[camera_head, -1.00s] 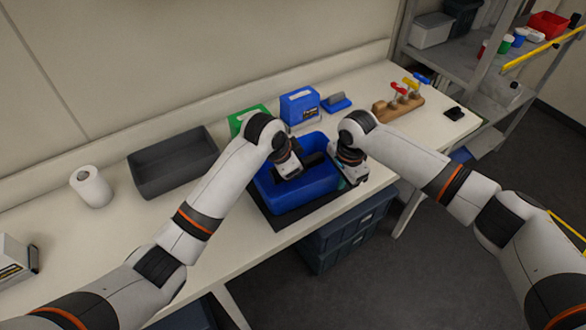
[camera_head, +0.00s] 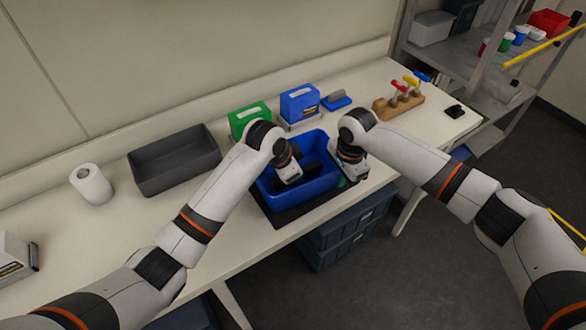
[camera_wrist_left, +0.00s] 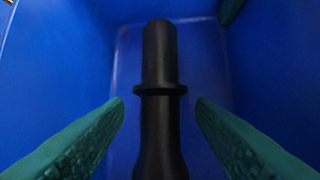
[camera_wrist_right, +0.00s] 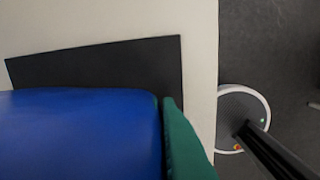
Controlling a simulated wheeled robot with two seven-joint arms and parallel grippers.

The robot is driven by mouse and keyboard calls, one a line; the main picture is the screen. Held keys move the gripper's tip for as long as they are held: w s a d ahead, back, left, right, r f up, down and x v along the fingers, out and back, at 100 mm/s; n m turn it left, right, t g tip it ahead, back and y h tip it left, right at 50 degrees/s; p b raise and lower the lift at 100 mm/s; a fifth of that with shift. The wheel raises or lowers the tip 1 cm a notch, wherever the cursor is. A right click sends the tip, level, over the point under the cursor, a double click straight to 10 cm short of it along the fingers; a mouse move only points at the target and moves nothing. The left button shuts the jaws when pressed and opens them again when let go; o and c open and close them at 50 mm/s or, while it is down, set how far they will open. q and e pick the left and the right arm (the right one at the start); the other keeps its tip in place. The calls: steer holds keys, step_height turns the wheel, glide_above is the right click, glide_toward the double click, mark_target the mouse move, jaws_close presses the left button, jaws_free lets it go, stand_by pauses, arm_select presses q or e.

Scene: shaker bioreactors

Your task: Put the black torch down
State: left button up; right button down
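The black torch (camera_wrist_left: 158,110) lies inside the blue bin (camera_head: 318,186), seen lengthwise in the left wrist view. It also shows dark in the bin in the head view (camera_head: 309,163). My left gripper (camera_wrist_left: 160,103) is open, its green fingers on either side of the torch with a gap on each side. In the head view my left gripper reaches down into the bin. My right gripper is at the bin's right side, closed on its wall. One green finger shows in the right wrist view against the blue bin (camera_wrist_right: 80,135); the other is hidden.
The bin stands on a dark mat (camera_head: 284,218) at the table's front edge. Behind it are a green box (camera_head: 250,116) and a blue box (camera_head: 299,103). A grey bin (camera_head: 175,178) and a white roll (camera_head: 92,184) stand left. A wooden tool rack (camera_head: 398,106) stands right.

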arm_select(q)
steer(key=shift+r, duration=0.1)
steer(key=shift+r, duration=0.25)
steer(key=v, duration=1.2)
steer(key=shift+r, duration=0.3)
arm_select(e)
steer(key=c, duration=1.6)
jaws_free()
steer(key=shift+o, duration=0.2)
